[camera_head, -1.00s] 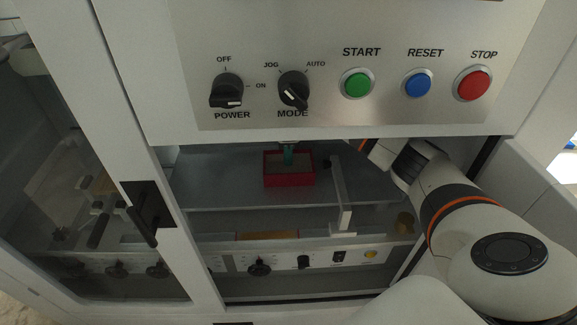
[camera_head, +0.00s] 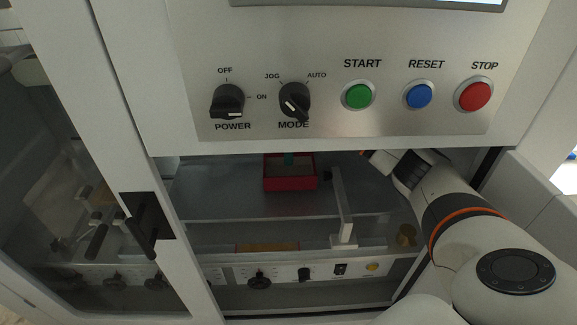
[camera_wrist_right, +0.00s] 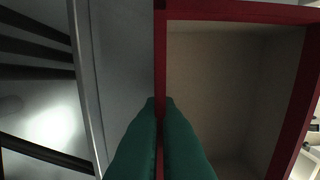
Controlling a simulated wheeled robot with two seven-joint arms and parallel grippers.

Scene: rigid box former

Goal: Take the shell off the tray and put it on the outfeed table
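The shell is an open red box with a pale inside (camera_head: 304,184), seen inside the machine below the control panel. In the right wrist view its red rim and pale inner floor (camera_wrist_right: 230,85) fill the right half. In the right wrist view the gripper (camera_wrist_right: 161,105) is shut on one red wall, a finger on each side. Whether the shell touches the grey surface under it is unclear. My left gripper is not in view. I cannot identify the outfeed table.
The control panel (camera_head: 330,125) hangs over the opening, close above the shell. A grey metal deck (camera_head: 230,205) lies below the shell. An upright bracket (camera_head: 342,205) stands right of it. A door post with black handle (camera_head: 147,222) borders the left side.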

